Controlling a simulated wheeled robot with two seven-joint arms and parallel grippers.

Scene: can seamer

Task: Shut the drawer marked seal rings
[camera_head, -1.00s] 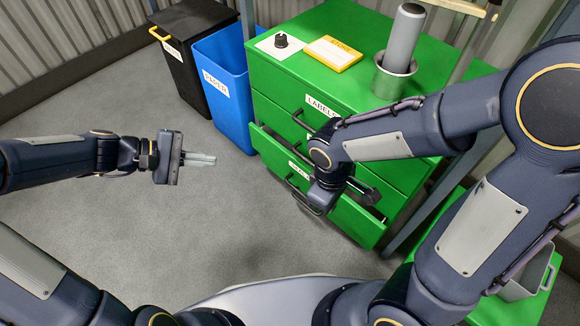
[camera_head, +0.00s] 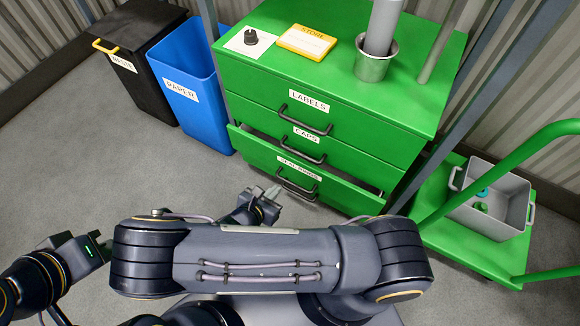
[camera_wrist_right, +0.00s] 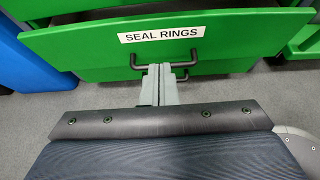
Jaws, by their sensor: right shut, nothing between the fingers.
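The seal rings drawer (camera_head: 345,193) is the lowest drawer of the green cabinet and stands partly open, with a dark gap above its front. Its label (camera_wrist_right: 162,34) reads SEAL RINGS in the right wrist view. Its dark handle (camera_head: 297,187) is below the label. My right gripper (camera_head: 272,192) is shut and empty, pointing at the drawer front. In the right wrist view its fingertips (camera_wrist_right: 160,68) overlap the handle; I cannot tell whether they touch it. My left gripper (camera_head: 82,256) is at the lower left, away from the cabinet; its fingers do not show.
The labels drawer (camera_head: 270,98) and caps drawer (camera_head: 350,150) above look shut. A blue paper bin (camera_head: 185,75) and a black bin (camera_head: 130,50) stand left. A green cart (camera_head: 470,245) with a grey bin (camera_head: 500,212) stands right. The floor at left is clear.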

